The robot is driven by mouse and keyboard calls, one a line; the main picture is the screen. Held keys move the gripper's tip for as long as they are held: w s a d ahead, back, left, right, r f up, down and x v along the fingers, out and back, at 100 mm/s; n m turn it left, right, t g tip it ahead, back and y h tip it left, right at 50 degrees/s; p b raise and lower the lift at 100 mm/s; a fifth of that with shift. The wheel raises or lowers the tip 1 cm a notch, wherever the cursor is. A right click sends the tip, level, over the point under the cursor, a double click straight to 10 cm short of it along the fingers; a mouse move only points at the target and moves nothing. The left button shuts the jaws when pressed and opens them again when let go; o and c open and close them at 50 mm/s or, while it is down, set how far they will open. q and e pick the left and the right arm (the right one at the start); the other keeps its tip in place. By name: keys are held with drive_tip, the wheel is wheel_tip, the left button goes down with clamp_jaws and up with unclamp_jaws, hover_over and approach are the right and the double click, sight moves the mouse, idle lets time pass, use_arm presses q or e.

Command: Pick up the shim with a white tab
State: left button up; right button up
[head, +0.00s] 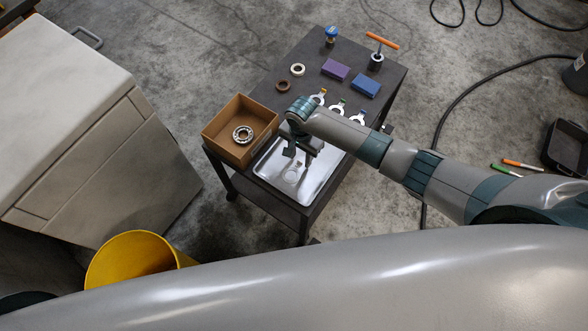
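My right gripper (299,154) hangs above the tray, left of and nearer than the shim row. Its two dark fingers look apart, with nothing visible between them. My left gripper is out of view.
A cardboard box (211,133) with a bearing (243,134) stands left of the metal tray (322,181). Purple (336,69) and blue (365,86) blocks, rings and an orange-handled tool (381,42) occupy the back. My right forearm passes close to the shims.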

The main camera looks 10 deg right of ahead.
drive_tip(key=shift+f, duration=0.6)
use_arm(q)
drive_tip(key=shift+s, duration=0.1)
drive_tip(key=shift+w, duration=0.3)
use_arm(e)
clamp_jaws()
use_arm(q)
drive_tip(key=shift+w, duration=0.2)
